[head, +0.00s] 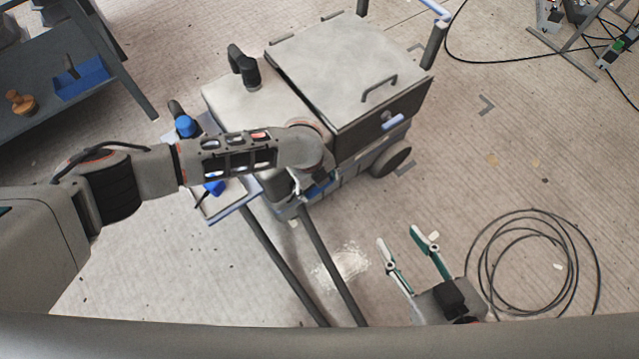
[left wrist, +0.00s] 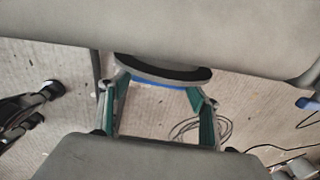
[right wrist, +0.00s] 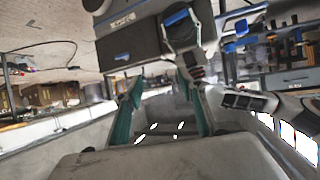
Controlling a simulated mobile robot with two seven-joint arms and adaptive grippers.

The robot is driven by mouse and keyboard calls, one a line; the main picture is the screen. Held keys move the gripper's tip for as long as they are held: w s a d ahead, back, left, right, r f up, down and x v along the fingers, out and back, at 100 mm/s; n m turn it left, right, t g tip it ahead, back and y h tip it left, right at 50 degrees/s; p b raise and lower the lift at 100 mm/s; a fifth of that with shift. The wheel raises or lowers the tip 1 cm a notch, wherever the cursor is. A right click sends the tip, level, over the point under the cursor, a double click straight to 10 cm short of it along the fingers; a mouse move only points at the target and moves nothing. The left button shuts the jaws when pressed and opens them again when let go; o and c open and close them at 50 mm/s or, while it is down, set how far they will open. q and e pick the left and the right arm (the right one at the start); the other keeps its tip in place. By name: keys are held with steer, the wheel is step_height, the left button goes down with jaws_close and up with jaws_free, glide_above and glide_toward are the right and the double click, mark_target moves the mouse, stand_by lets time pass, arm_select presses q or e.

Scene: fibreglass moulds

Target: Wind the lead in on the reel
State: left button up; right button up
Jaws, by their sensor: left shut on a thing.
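A black lead (head: 597,262) lies in loose loops on the floor at the right of the head view; the loops also show in the left wrist view (left wrist: 205,127). A wheeled grey machine (head: 235,97) with a hinged lid stands in the middle. My left gripper (right wrist: 183,35) is at the machine's near side, mostly hidden by its arm in the head view. Its fingers are shut on a round black and blue part (left wrist: 165,72), apparently the reel. My right gripper (head: 400,236) is open and empty above the floor, left of the loops.
A dark bench (head: 60,115) with a blue bin (head: 82,80) stands at upper left. Two dark bars (head: 275,250) run from the machine towards me. White powder (head: 341,268) lies on the floor. Stands and cables (head: 570,45) are at upper right. The floor right of the machine is mostly clear.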

arm_select(q)
steer(key=shift+s+a+t+h+p, duration=0.2)
steer(key=shift+t+h, duration=0.15)
steer(key=shift+h, duration=0.15)
steer(key=shift+s+a+t+h+p, duration=0.1)
steer(key=shift+t+h+p, duration=0.05)
steer(key=shift+t+h, duration=0.3)
steer(key=shift+s+a+f+t+h, duration=0.15)
steer(key=shift+f+t+h, duration=0.25)
steer(key=shift+h, duration=0.45)
steer(key=shift+r+t+h, duration=0.1)
steer(key=shift+t+h, duration=0.2)
steer(key=shift+t, duration=0.1)
arm_select(e)
steer(key=shift+s+d+f+g, duration=0.3)
steer(key=shift+s+d+f, duration=0.2)
steer(key=shift+f, duration=0.3)
arm_select(q)
steer(key=o, duration=1.6)
